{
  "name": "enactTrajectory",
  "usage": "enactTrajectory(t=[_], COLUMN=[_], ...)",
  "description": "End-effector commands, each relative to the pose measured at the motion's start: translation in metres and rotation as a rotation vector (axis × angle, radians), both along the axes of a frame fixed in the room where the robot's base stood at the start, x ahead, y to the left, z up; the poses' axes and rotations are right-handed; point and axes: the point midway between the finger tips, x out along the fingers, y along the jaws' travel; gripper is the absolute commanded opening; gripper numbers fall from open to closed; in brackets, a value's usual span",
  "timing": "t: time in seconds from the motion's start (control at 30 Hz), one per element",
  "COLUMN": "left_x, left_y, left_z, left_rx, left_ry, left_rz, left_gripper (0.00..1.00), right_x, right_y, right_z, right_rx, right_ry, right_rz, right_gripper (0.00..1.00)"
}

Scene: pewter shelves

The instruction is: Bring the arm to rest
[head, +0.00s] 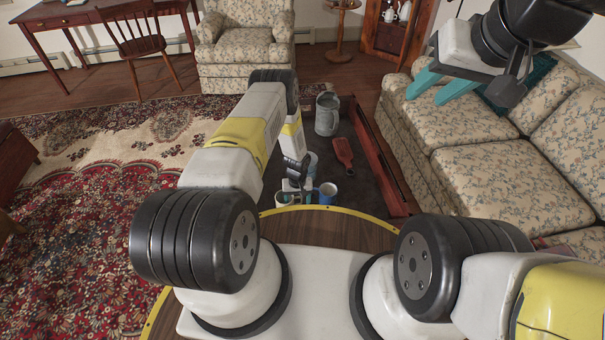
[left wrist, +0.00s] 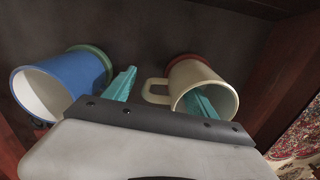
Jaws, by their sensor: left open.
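My left arm (head: 240,140) reaches forward and down to a dark shelf unit lying low in front of me. In the left wrist view my left gripper (left wrist: 161,82) is open, its teal fingers apart. A blue mug (left wrist: 68,85) with a white inside is left of the fingers. A cream mug (left wrist: 195,77) with a reddish base is at right; its handle lies between the fingers and one finger overlaps its opening. Whether they touch is unclear. In the head view the blue mug (head: 328,190) shows beside the wrist. My right gripper (head: 423,99) is open and empty, raised at upper right.
The shelf unit has a red-brown side board (head: 380,160). A grey pitcher (head: 327,115) and a red paddle-shaped thing (head: 342,153) are on its dark panel. A floral sofa (head: 490,150) stands at right, an armchair (head: 245,50) behind. The patterned rug (head: 70,230) at left is open.

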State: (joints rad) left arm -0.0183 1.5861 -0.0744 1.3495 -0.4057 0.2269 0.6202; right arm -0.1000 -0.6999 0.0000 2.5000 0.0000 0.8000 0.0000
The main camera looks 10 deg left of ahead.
Motion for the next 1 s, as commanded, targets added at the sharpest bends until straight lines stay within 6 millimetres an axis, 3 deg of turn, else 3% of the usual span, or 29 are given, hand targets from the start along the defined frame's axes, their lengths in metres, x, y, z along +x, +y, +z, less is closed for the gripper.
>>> enactTrajectory(t=[0.3, 0.67, 0.77, 0.9, 1.0], left_x=[0.002, 0.008, 0.024, 0.050, 0.057], left_y=[0.000, 0.001, 0.004, 0.010, 0.014], left_z=[0.054, 0.084, 0.121, 0.208, 0.272], left_rx=[0.000, -0.001, -0.002, -0.007, -0.015], left_ry=[-0.003, -0.011, -0.036, -0.087, -0.120], left_rz=[0.000, 0.000, 0.000, -0.005, -0.012], left_gripper=[0.66, 0.66, 0.66, 0.66, 0.66], right_x=[0.000, 0.000, 0.000, 0.000, 0.000], right_y=[0.000, 0.000, 0.000, 0.000, 0.000], right_z=[0.000, 0.000, 0.000, 0.000, 0.000], right_rx=[0.000, 0.000, 0.000, 0.000, 0.000], right_ry=[0.000, 0.000, 0.000, 0.000, 0.000], right_rz=[0.000, 0.000, 0.000, 0.000, 0.000], right_gripper=[0.36, 0.36, 0.36, 0.36, 0.36])
